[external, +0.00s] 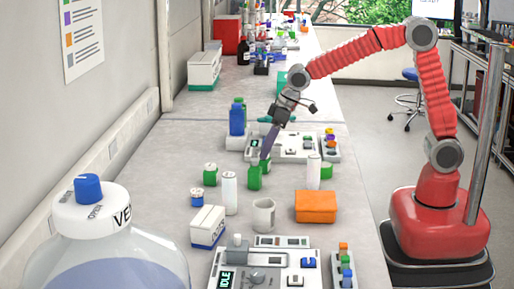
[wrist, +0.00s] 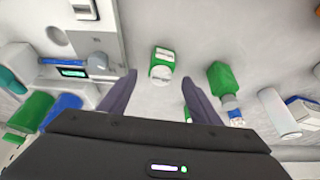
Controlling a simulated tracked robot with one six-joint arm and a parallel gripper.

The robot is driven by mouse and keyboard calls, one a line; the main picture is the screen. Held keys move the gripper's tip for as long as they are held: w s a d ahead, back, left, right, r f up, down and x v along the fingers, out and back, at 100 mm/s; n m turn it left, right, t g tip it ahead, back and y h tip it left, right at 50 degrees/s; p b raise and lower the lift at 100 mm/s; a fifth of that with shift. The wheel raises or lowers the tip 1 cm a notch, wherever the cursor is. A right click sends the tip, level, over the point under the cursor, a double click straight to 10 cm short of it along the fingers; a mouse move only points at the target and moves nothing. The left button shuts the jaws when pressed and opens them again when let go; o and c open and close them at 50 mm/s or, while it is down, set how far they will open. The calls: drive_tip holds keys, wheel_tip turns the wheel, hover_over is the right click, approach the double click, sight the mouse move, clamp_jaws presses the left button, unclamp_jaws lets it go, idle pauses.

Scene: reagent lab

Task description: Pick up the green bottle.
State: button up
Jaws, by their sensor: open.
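Several green containers are in view, and I cannot tell which one the task means. In the wrist view, a small green bottle with a white top (wrist: 162,66) lies just beyond and between my fingertips, apart from both. A second green bottle (wrist: 221,78) is to the right of the right finger. In the external view, a green bottle (external: 254,178) stands on the bench right below my gripper (external: 267,154), and a green jar with a pale cap (external: 210,175) stands to its left. My gripper is open and empty, pointing down. The fingers partly hide what is behind them.
A blue bottle (external: 237,121) stands at the left beyond the gripper. An instrument panel (external: 295,148) lies behind it. White cylinders (external: 229,190), a mug (external: 264,216) and an orange box (external: 316,206) stand nearer. A large clear bottle (external: 100,250) fills the near left.

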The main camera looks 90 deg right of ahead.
drive_tip(key=shift+x, duration=1.9)
drive_tip(key=shift+c, duration=0.3)
drive_tip(key=c, duration=1.1)
drive_tip(key=shift+r, duration=0.15)
drive_tip(key=shift+c, duration=0.2)
wheel_tip(320, 180, up, 10)
drive_tip(key=shift+f, duration=0.1)
